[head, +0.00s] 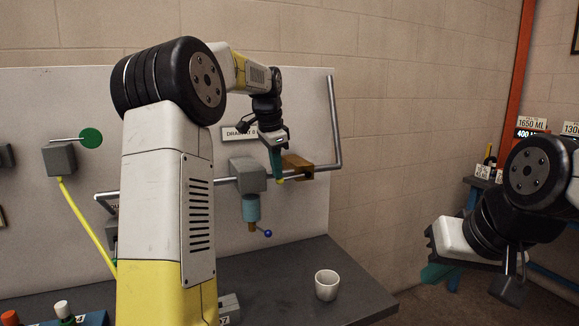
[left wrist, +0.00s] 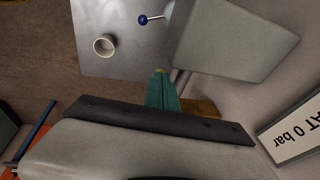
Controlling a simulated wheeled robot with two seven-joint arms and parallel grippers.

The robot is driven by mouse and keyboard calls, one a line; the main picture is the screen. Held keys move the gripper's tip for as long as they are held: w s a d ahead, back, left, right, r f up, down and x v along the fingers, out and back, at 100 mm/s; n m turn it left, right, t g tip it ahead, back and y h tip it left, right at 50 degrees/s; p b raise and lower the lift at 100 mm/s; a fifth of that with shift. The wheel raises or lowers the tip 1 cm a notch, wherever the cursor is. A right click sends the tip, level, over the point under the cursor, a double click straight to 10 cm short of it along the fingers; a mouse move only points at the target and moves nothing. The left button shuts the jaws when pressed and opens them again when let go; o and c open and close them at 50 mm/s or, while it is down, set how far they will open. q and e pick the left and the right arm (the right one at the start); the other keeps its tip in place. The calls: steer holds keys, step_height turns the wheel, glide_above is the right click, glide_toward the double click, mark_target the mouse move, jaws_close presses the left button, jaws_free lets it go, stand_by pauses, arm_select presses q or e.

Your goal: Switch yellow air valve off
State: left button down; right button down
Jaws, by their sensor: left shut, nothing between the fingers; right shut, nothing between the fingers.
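My left gripper (head: 281,179) is shut and empty, its green fingers pointing down in front of the panel. The fingers also show in the left wrist view (left wrist: 160,76). A brown-yellow block (head: 298,163) on the grey pipe is just right of them, partly hidden; it shows behind the fingers in the left wrist view (left wrist: 202,107). I cannot tell whether they touch. At the left a grey box (head: 61,159) has a yellow hose (head: 82,217) and a rod with a green disc (head: 91,138). My right gripper (head: 436,273) is shut, away from the panel at the right.
A grey block (head: 247,172) with a blue cylinder (head: 251,208) and a blue-knobbed lever (head: 267,233) is left of my left gripper. A white cup (head: 326,285) stands on the dark bench (head: 362,294). My left arm hides part of the panel (head: 327,205).

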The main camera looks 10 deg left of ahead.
arm_select(q)
steer(key=shift+s+a+f, duration=0.15)
steer(key=shift+a+f, duration=0.05)
steer(key=shift+f, duration=0.75)
steer(key=v, duration=0.7)
steer(key=shift+r, duration=0.4)
